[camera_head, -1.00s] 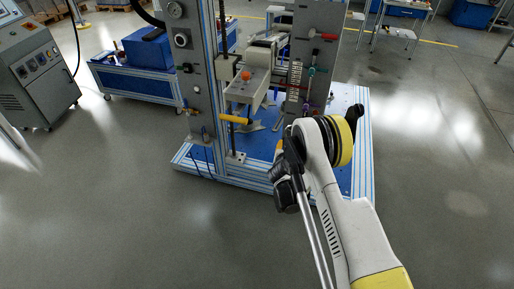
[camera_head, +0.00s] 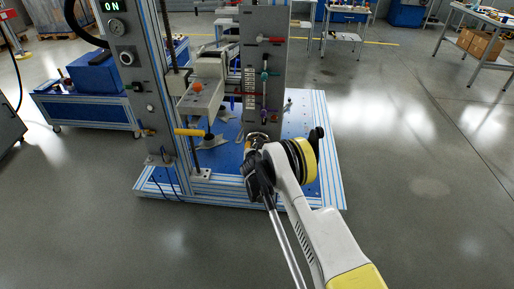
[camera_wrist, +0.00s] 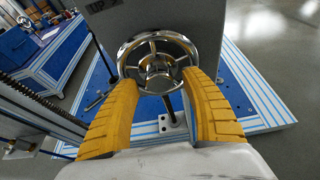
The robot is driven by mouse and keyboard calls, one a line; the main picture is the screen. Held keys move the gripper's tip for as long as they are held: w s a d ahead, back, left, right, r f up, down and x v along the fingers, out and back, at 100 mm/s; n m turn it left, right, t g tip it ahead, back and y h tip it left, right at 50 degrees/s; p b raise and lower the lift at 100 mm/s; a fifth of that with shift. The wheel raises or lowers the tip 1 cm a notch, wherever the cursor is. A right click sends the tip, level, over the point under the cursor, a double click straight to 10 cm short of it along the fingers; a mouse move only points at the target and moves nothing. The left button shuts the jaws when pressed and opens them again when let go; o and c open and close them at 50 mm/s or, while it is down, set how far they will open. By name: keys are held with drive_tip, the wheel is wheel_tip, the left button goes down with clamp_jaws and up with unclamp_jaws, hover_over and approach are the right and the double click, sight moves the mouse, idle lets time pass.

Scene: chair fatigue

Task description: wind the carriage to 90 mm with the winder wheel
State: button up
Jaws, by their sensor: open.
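The winder wheel (camera_wrist: 158,60) is a shiny chrome handwheel with spokes and a central hub, in the wrist view. My gripper (camera_wrist: 152,78) is open, with one yellow ribbed finger at each side of the wheel's lower half. I cannot tell whether the fingers touch the rim. In the head view my gripper (camera_head: 257,143) is low in front of the grey panel (camera_head: 264,50), and my arm largely hides the wheel there. The likely carriage (camera_head: 203,98), a pale block with an orange knob, sits left of that panel. Its millimetre reading is not legible.
A left post (camera_head: 127,70) carries a gauge and a green ON display. A yellow bar (camera_head: 190,132) sticks out low near it. The blue base (camera_head: 310,120) has an aluminium edge. Open grey floor (camera_head: 410,170) lies to the right.

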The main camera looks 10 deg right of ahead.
drive_tip(key=c, duration=1.2)
drive_tip(key=shift+m+t+y, duration=0.4)
drive_tip(key=shift+m+y, duration=0.6)
drive_tip(key=shift+m, duration=0.5)
drive_tip(key=o, duration=1.2)
drive_tip(key=v, duration=0.7)
drive_tip(key=shift+s, duration=0.25)
drive_tip(key=shift+a+r, duration=0.15)
